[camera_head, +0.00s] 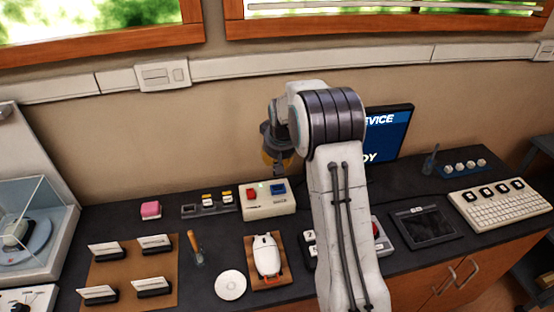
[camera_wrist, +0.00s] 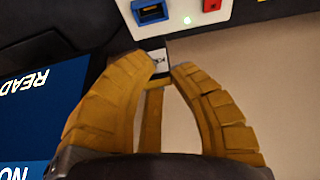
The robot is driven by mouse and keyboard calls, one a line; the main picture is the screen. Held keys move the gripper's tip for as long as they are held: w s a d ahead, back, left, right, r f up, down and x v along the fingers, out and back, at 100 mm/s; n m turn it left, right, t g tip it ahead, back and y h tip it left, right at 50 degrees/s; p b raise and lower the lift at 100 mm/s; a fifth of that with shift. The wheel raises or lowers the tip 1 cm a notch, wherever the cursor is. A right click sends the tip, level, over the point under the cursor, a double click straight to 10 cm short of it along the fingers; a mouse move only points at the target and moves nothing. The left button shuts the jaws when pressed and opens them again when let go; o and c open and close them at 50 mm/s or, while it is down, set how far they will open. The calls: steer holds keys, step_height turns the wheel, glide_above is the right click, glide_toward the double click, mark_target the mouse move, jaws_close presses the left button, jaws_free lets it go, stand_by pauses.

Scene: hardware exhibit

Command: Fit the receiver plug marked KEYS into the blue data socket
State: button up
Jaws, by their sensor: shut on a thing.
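My gripper (camera_wrist: 160,68) is shut on a small plug (camera_wrist: 159,57) with a white label, held between the yellow fingertips. Only part of the label lettering shows in the wrist view, so I cannot read the full word. In the head view my gripper (camera_head: 281,165) hangs above the white socket box (camera_head: 268,211). The blue data socket (camera_head: 278,189) is on the box's right and the red one (camera_head: 251,194) on its left. In the wrist view the blue socket (camera_wrist: 150,12) lies just beyond the plug, which looks apart from it.
A dark holder (camera_head: 189,211) with more yellow-marked plugs stands left of the box, beside a pink block (camera_head: 151,209). A white mouse (camera_head: 266,255) on a brown pad is in front. A monitor (camera_head: 390,135) stands behind my arm at right.

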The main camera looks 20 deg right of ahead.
steer(key=shift+f+b, duration=0.95)
steer(key=shift+f, duration=0.85)
steer(key=shift+f+b, duration=0.85)
steer(key=shift+b, duration=0.25)
steer(key=shift+s+b, duration=0.1)
steer(key=shift+b, duration=0.25)
steer(key=shift+f+b, duration=0.85)
steer(key=shift+f, duration=0.15)
stand_by(1.0)
steer(key=o, duration=1.5)
steer(key=shift+c, duration=0.2)
steer(key=shift+r, duration=0.25)
steer(key=shift+r+p, duration=2.5)
steer(key=shift+r, duration=0.85)
